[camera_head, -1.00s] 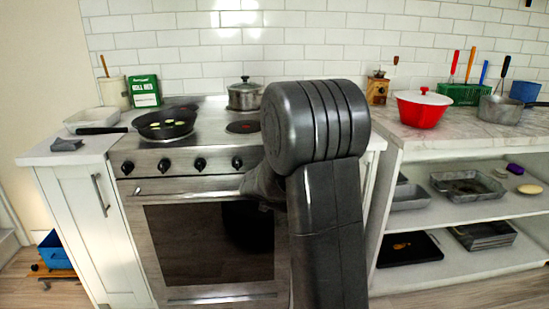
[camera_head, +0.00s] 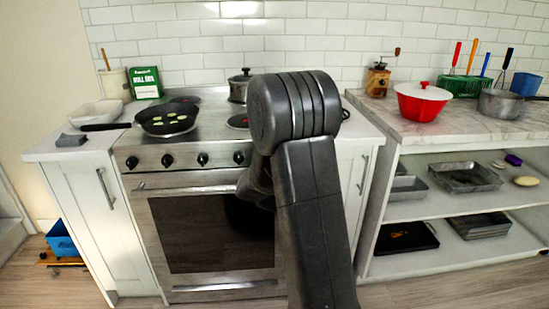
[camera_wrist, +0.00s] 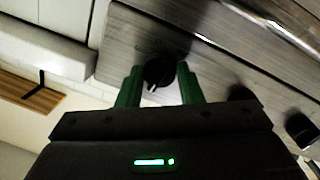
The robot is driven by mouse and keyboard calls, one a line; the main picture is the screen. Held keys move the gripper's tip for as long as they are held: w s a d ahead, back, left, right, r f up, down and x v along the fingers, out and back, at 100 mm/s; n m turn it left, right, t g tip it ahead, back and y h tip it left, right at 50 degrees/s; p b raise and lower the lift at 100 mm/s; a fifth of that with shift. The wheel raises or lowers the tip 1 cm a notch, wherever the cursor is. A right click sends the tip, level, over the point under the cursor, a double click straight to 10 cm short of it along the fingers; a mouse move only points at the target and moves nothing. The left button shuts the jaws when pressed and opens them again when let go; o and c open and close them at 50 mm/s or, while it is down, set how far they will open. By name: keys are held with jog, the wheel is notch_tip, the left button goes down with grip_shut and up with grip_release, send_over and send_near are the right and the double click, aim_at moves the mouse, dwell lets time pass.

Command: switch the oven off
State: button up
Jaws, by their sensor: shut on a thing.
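The oven (camera_head: 213,235) stands in the middle of the body view, its door shut behind a bar handle. A row of black knobs (camera_head: 202,159) runs along its steel front panel. In the wrist view my gripper (camera_wrist: 160,73) has its green fingers on both sides of a black end knob (camera_wrist: 157,68) and is shut on it. A short pale mark shows on this knob's edge. More black knobs (camera_wrist: 241,94) follow to the right there. In the body view my arm hides the gripper and this knob.
A frying pan (camera_head: 167,119) with food and a lidded pot (camera_head: 239,87) stand on the cooktop. A red pot (camera_head: 422,102) stands on the right counter, above open shelves (camera_head: 440,205).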

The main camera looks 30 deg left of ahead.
jog(key=shift+n, duration=0.5)
jog(key=o, duration=1)
jog(key=shift+s, duration=0.1)
jog(key=v, duration=1.3)
jog(key=shift+s+d+f, duration=0.15)
jog(key=shift+s, duration=0.15)
jog(key=x, duration=1.3)
jog(key=shift+w, duration=0.4)
